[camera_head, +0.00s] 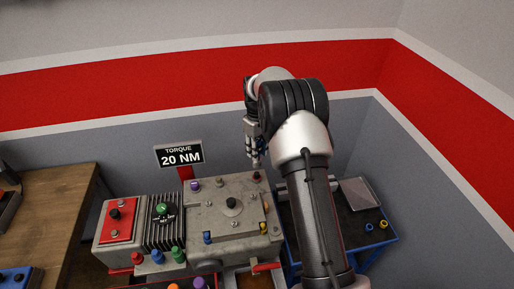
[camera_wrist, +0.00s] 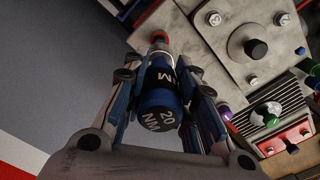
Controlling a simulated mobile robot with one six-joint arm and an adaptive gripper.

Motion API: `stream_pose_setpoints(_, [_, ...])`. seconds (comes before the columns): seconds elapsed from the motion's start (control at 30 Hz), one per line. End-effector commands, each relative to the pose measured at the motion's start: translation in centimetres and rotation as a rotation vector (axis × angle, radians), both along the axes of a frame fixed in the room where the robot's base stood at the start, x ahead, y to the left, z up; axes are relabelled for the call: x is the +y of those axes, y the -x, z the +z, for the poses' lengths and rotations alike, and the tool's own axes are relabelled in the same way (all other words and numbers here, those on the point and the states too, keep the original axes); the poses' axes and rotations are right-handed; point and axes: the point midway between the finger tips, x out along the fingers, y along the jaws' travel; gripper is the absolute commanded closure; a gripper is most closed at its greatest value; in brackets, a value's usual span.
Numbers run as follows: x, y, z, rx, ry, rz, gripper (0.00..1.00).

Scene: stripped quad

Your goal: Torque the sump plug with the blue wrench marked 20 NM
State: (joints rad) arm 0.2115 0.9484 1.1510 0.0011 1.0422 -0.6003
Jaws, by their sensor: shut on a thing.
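My gripper (camera_wrist: 163,78) is shut on the blue wrench (camera_wrist: 158,108), whose end cap reads "20 NM". In the head view my gripper (camera_head: 254,128) hangs over the far right corner of the grey engine block (camera_head: 215,218), with the wrench pointing down. The wrench's tip is at or just above a dark red plug (camera_head: 256,176). That plug shows beyond the tip in the wrist view (camera_wrist: 160,36). I cannot tell whether they touch, or which plug is the sump plug. A sign (camera_head: 180,154) behind the block reads "TORQUE 20 NM".
The block also carries purple (camera_head: 194,184), blue (camera_head: 207,237) and yellow (camera_head: 264,228) plugs and a raised central boss (camera_head: 231,203). A green knob (camera_head: 162,209) and red plate (camera_head: 117,220) are left. A blue-framed cart (camera_head: 355,222) stands right, a wooden bench (camera_head: 45,215) far left.

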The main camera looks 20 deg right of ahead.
Motion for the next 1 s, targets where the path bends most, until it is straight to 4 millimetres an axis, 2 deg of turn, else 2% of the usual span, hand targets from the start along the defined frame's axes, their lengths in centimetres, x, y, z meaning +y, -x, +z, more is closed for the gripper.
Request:
stream_pose_setpoints(0.1, [0.0,0.0,-1.6,-0.001,0.001,0.000,1.00])
stream_pose_setpoints(0.3, [0.0,0.0,-3.2,0.000,0.000,0.001,1.00])
stream_pose_setpoints(0.8, [-0.1,-0.1,-3.5,-0.002,0.001,0.380,1.00])
stream_pose_setpoints(1.0, [-0.1,-0.1,-3.5,-0.002,0.001,0.403,1.00])
